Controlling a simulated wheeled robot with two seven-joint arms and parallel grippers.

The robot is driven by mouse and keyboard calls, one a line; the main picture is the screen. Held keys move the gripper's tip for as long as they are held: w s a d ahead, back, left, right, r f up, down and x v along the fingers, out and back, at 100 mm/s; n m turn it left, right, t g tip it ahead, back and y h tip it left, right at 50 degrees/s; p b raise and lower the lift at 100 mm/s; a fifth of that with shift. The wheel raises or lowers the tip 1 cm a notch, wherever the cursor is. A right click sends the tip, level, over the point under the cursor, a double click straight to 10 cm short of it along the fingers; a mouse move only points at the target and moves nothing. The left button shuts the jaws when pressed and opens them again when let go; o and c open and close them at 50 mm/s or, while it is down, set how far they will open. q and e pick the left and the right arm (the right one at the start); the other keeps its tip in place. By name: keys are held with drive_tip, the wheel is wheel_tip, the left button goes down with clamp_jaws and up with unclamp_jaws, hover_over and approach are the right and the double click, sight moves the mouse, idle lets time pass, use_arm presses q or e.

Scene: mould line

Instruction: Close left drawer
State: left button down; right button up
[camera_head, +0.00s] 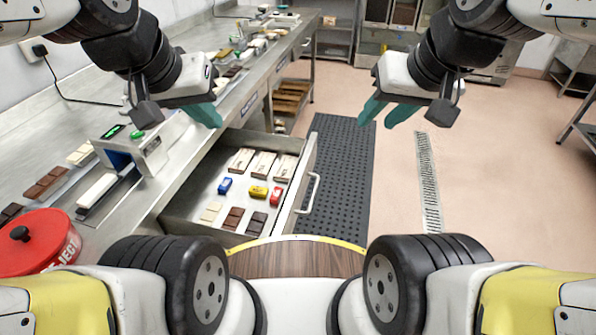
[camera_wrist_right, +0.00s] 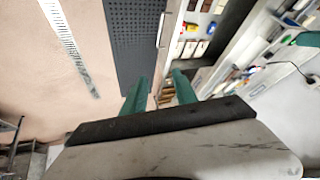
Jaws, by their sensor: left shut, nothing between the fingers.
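A metal drawer (camera_head: 304,168) stands pulled out from under the steel bench, at the middle of the head view. Its front carries a bar handle (camera_head: 312,192) facing right. The drawer and handle (camera_wrist_right: 161,30) also show in the right wrist view. My left gripper (camera_head: 219,122) is shut and empty, above the bench edge near the back of the drawer. My right gripper (camera_head: 376,119) is open and empty, in the air to the right of and beyond the drawer front. Its two green fingers (camera_wrist_right: 158,98) stand apart in the wrist view. Nothing touches the handle.
The drawer holds pale boxes (camera_head: 264,164), small blue, yellow and red blocks, and chocolate bars (camera_head: 234,217). The steel bench (camera_head: 190,165) bears a device with a green display (camera_head: 135,145) and a red tub (camera_head: 40,245). A dark mat (camera_head: 343,160) and open floor lie right.

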drive_tip(key=shift+w+f, duration=0.1)
drive_tip(key=shift+w, duration=0.15)
drive_tip(key=c, duration=0.3)
drive_tip(key=w+f+m+g+y, duration=0.1)
drive_tip(key=w+f, duration=0.1)
drive_tip(key=w, duration=0.1)
drive_tip(key=w+f+m+g+y, duration=0.1)
drive_tip(key=w+f+m+g, duration=0.1)
drive_tip(key=w, duration=0.1)
drive_tip(key=w+f+m+g+y, duration=0.1)
drive_tip(key=w+f+m+g, duration=0.1)
drive_tip(key=w, duration=0.1)
drive_tip(key=shift+w+a, duration=0.15)
drive_tip(key=shift+a, duration=0.2)
clamp_jaws()
drive_tip(key=w+d+f+m+g+y, duration=0.1)
drive_tip(key=w+f+m+g+y, duration=0.1)
drive_tip(key=w+f+m+y, duration=0.4)
drive_tip(key=m+t+y, duration=0.5)
drive_tip(key=m+y, duration=0.1)
drive_tip(key=m, duration=0.5)
approach(310, 169)
drive_tip(key=x, duration=0.7)
drive_tip(key=shift+s+r, duration=0.35)
drive_tip(key=shift+s, duration=0.05)
